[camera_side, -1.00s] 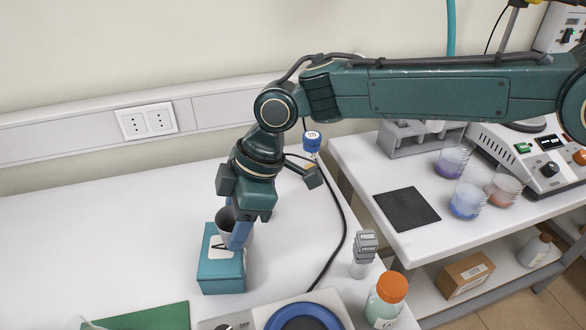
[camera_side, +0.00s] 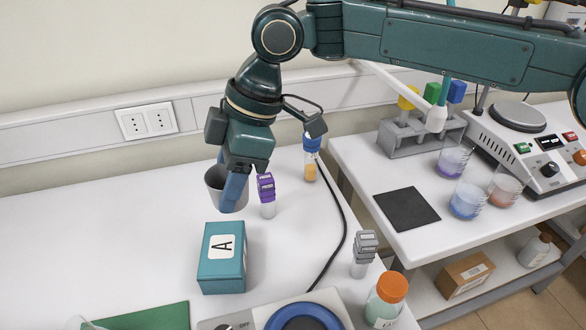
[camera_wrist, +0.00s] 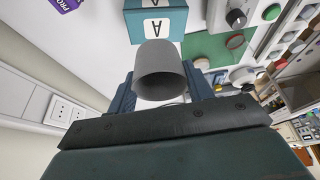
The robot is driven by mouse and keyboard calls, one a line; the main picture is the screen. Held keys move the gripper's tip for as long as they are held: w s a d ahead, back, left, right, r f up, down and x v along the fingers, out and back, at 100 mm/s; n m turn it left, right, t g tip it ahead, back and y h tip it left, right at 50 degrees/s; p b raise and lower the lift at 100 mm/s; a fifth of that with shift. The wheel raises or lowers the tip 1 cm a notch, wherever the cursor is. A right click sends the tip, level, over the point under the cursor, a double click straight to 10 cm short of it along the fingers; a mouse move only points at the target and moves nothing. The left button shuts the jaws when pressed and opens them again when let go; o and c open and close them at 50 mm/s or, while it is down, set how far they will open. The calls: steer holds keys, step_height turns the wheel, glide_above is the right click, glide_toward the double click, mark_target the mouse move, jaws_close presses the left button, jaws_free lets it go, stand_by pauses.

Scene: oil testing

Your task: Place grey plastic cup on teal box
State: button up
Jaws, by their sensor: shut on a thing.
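The grey plastic cup (camera_side: 213,182) is held upright by my gripper (camera_side: 232,192), which is shut on it. In the side view the cup appears raised, above and behind the teal box, and a blue finger hides part of it. In the wrist view the cup (camera_wrist: 160,72) sits between the two fingers. The teal box (camera_side: 222,282) stands on the white bench with an "A" label on its bare top. It also shows in the wrist view (camera_wrist: 134,22), beyond the cup. The cup and box appear apart.
A purple-capped vial (camera_side: 267,195) and a blue-capped vial (camera_side: 311,160) stand right of my gripper. A grey-capped vial (camera_side: 363,255), an orange-capped bottle (camera_side: 386,300) and a blue-topped device (camera_side: 303,318) are near the front. A green mat (camera_side: 150,318) lies front left.

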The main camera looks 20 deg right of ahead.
stand_by(0.4)
steer(key=shift+s+a+f+m+t, duration=0.1)
steer(key=shift+a+f+m+t, duration=0.25)
steer(key=shift+a+m, duration=0.5)
steer(key=shift+a+f+m+t, duration=0.3)
steer(key=shift+a+m, duration=0.05)
steer(key=shift+m, duration=0.35)
steer(key=shift+a+f+m+t, duration=0.25)
steer(key=shift+a+m, duration=0.05)
steer(key=shift+m, duration=0.35)
steer(key=shift+f, duration=0.1)
glide_toward(212, 245)
steer(key=shift+x, duration=2.5)
steer(key=shift+a+f, duration=0.1)
steer(key=o, duration=1)
